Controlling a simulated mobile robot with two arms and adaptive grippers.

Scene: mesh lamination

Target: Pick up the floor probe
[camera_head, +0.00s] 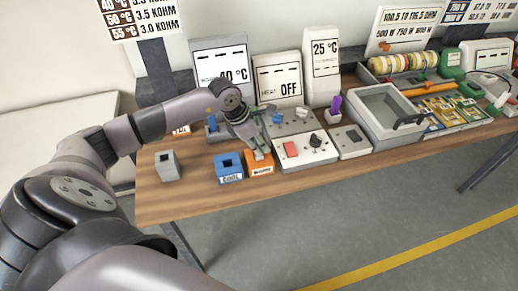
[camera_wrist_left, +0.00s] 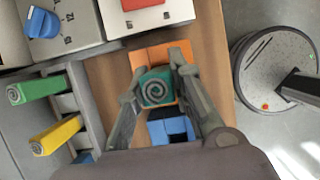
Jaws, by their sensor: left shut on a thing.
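My left gripper (camera_head: 259,153) is at the orange block (camera_head: 261,165) near the table's front edge. In the left wrist view, its two fingers (camera_wrist_left: 158,88) are closed around a teal piece with a spiral on its top (camera_wrist_left: 157,89). I take this to be the floor probe; its lower part is hidden, and I cannot tell whether it is still inside the orange block (camera_wrist_left: 182,52). A blue block with a square opening (camera_head: 229,169) stands just left of the orange one. A green probe (camera_wrist_left: 38,90) and a yellow probe (camera_wrist_left: 56,135) lie in a grey rack. My right gripper is not in view.
A control panel with a red button (camera_head: 291,149) and knobs is right of the gripper. A grey block (camera_head: 167,166) stands at the left. Display boards (camera_head: 278,80) rise behind. A grey basin (camera_head: 383,115) is further right. Bare wood (camera_head: 195,202) runs along the front.

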